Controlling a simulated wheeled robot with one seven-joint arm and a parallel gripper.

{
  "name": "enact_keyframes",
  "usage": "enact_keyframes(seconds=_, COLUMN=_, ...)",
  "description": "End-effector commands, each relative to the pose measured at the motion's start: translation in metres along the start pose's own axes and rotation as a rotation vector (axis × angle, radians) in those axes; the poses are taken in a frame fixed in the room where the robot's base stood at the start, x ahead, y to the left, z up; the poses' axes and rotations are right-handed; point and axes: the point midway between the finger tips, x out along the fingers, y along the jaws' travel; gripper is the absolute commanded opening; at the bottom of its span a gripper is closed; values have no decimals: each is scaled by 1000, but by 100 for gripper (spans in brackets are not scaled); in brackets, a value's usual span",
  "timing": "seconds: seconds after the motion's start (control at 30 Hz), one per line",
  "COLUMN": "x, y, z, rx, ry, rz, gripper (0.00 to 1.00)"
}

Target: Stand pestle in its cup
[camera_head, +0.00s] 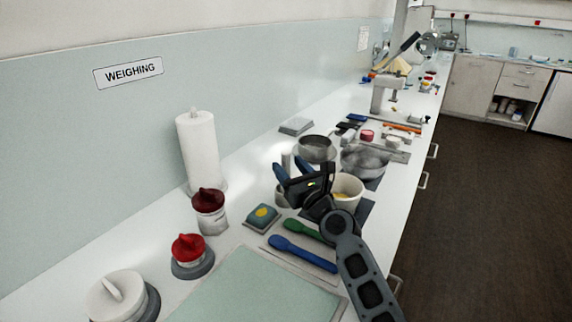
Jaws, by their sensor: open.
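My gripper (284,182) is over the middle of the bench, its dark blue fingers spread apart with nothing visible gripped between them. A pale upright cylinder (286,158), which looks like the pestle, shows just behind the fingers. A small grey cup (281,198) shows below the fingers, partly covered by them. The pale cylinder's lower end is hidden by my gripper, so I cannot tell whether it stands in the cup.
A cream tub (347,192) and metal bowls (364,161) stand close right of and behind my gripper. Blue and green spoons (303,254) lie in front. Red-topped jars (209,212) and a paper roll (198,150) stand left. The pale green mat (255,290) is clear.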

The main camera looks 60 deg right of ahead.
Motion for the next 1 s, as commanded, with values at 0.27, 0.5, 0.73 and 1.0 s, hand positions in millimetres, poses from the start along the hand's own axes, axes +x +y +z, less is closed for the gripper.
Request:
enact_keyframes(seconds=0.27, x=-59, y=0, z=-4, rx=-1, ry=2, rz=0, gripper=55)
enact_keyframes(seconds=0.5, x=-88, y=0, z=-2, rx=0, ry=1, rz=0, gripper=55)
enact_keyframes(seconds=0.73, x=-94, y=0, z=0, rx=0, ry=0, rz=0, gripper=55)
enact_keyframes(seconds=1.0, x=-93, y=0, z=0, rx=0, ry=0, rz=0, gripper=55)
